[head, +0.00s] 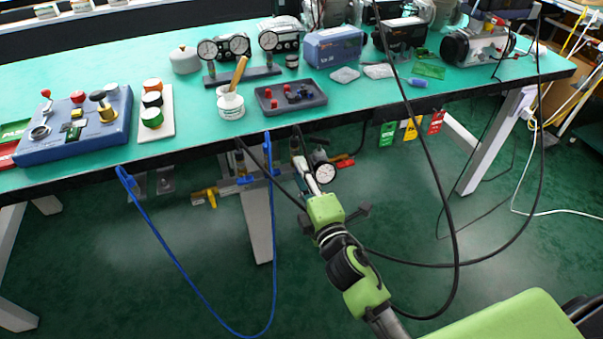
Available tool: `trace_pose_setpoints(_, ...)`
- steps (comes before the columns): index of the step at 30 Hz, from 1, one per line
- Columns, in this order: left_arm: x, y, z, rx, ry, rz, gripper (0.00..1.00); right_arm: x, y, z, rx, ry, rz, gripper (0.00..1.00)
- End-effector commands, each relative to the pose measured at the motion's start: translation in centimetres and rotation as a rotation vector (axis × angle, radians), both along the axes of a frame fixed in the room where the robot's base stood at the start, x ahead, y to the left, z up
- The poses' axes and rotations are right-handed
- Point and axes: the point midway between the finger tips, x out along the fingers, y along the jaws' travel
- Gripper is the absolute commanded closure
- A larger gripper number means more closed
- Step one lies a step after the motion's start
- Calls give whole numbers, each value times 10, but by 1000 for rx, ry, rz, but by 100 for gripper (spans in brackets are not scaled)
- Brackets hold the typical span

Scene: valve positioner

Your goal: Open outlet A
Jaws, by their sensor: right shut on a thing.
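A pipe manifold (228,188) hangs under the front edge of the table. It has a yellow valve handle (207,195) at its left, small blue parts, a round gauge (323,172) and a red handle (345,162) at its right. No outlet label is readable, so I cannot tell which is outlet A. My right gripper (301,163) reaches up from the lower right to the manifold, just left of the gauge. It is shut on a small part there, whose shape its fingers mostly hide. My left gripper is not in view.
A blue hose (273,270) loops below the manifold, and a black cable (455,225) hangs at the right. Green, yellow and red tags (411,129) hang from the table edge. The green tabletop (225,148) carries a blue control box (75,128), gauges and several devices.

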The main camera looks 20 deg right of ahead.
Motion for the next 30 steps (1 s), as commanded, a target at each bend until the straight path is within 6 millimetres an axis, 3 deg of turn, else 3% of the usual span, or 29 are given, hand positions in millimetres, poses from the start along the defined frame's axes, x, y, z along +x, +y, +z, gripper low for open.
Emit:
trace_pose_setpoints(11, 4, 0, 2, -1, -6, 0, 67, 0, -1, -1, 7, 1, -2, 94)
trace_pose_setpoints(12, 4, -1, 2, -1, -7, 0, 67, 0, -1, -1, 7, 1, -2, 65)
trace_pose_setpoints(23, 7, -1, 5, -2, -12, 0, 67, -1, 0, -1, 5, 1, -1, 65)
trace_pose_setpoints(30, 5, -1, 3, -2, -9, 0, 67, -29, -1, -2, 6, 5, -2, 65)
